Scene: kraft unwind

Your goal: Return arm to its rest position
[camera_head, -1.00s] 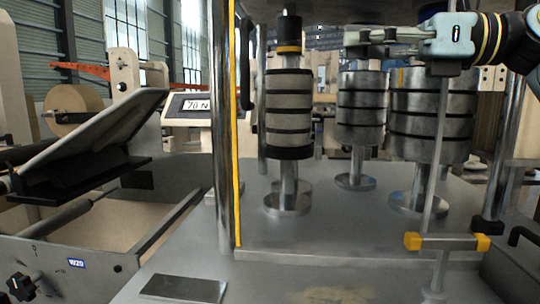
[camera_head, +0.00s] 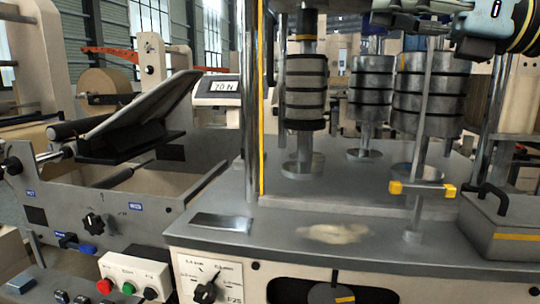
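My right arm comes in at the top right, with a pale blue-grey wrist housing and yellow and dark bands. My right gripper (camera_head: 385,14) points left at the top edge, in front of the banded metal cylinders. It is partly cut off by the edge and seen from the side, so whether its fingers are open or shut is unclear. I see nothing held in it. My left gripper and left arm are not in view.
Banded cylinders (camera_head: 306,88) (camera_head: 434,92) stand on rods over a grey machine deck (camera_head: 300,207). A thin upright rod with a yellow-ended crossbar (camera_head: 422,189) stands below my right gripper. A metal plate (camera_head: 222,222), grey bin (camera_head: 500,225), display (camera_head: 216,88) and button box (camera_head: 134,276) surround it.

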